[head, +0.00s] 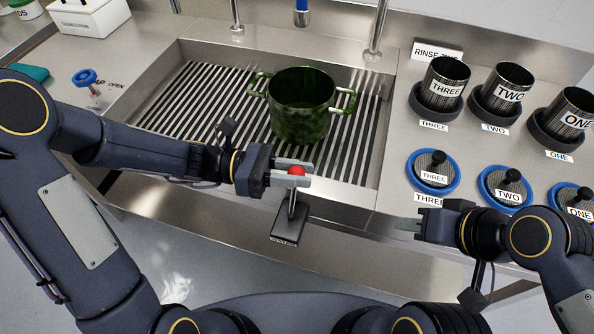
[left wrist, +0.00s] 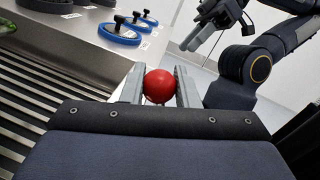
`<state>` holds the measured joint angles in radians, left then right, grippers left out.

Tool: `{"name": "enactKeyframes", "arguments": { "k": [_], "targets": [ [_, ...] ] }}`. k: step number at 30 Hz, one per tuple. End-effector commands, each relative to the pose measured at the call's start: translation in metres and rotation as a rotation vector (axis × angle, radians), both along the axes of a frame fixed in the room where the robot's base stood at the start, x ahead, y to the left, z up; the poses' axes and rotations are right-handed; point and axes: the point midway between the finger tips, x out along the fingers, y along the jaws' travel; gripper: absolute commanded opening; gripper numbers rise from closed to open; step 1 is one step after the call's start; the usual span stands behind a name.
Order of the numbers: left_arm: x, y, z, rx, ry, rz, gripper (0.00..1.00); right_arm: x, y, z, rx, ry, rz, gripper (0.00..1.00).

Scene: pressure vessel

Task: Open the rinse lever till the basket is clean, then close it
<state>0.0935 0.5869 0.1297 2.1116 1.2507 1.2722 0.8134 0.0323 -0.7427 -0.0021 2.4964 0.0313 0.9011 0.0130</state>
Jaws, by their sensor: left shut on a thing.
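A green, mottled, pot-like basket (head: 302,105) with two side handles stands upright on the slatted floor of the steel sink (head: 190,105). Its inside looks dark green. The rinse lever, with a red ball knob (head: 296,170) on a thin metal rod, rises from a dark labelled plate (head: 288,238) at the sink's front. My left gripper (head: 290,176) is shut on the red knob, which also shows between the fingers in the left wrist view (left wrist: 158,86). My right gripper (head: 408,225) hovers at the counter's front edge, right of the sink, apart from the lever; its finger gap is unclear.
A blue-tipped nozzle (head: 301,14) hangs above the basket, with no water visible. Numbered dark cups (head: 443,85) and blue-rimmed lids (head: 433,172) fill the right counter. A blue valve handle (head: 85,78) marked OPEN and a white box (head: 88,16) are on the left.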

Motion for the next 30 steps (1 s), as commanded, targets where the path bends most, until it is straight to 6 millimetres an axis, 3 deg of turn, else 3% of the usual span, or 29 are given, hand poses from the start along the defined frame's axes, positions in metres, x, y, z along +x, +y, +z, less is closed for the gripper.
{"name": "enactKeyframes", "arguments": {
  "k": [8, 21, 30],
  "targets": [
    [-0.012, 0.005, 0.004, -0.059, -0.188, 0.005, 0.00, 0.000, 0.000, -0.013, 0.000, 0.000, 0.000, 0.34],
    [-0.055, 0.019, 0.003, -0.178, -0.552, 0.004, 0.00, 0.000, 0.000, -0.040, 0.000, 0.000, 0.000, 0.34],
    [-0.074, 0.025, 0.000, -0.218, -0.669, 0.002, 0.00, 0.000, 0.000, -0.045, 0.000, 0.000, 0.000, 0.34]
  ]
}}
